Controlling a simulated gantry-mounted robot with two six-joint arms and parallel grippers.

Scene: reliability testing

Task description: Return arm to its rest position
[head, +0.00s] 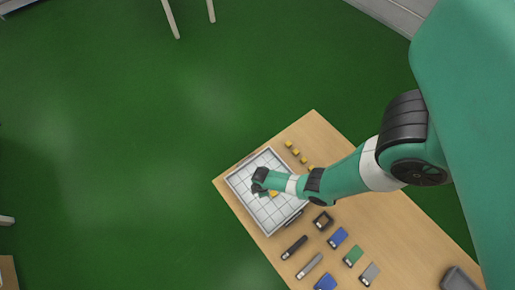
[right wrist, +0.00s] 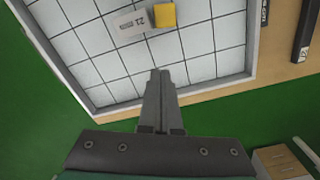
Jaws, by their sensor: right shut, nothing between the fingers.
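My right arm reaches in from the right over the wooden table in the head view. My right gripper (right wrist: 160,75) is shut and empty, with its fingertips over the white gridded tray (right wrist: 95,65). The tray also shows in the head view (head: 240,184) at the table's left end, partly covered by my arm. A yellow cube (right wrist: 165,15) sits in the tray just beyond the fingertips, beside a white tag marked 21 (right wrist: 130,23). In the head view my right gripper (head: 257,186) is small and dark. My left gripper does not show.
Several yellow cubes (head: 296,152) lie along the table's far edge. Blue (head: 338,237), green (head: 354,255) and grey blocks, a black bar (head: 294,247) and a grey bar (head: 309,265) lie in front of the arm. A dark bin (head: 458,279) stands lower right. Green floor surrounds the table.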

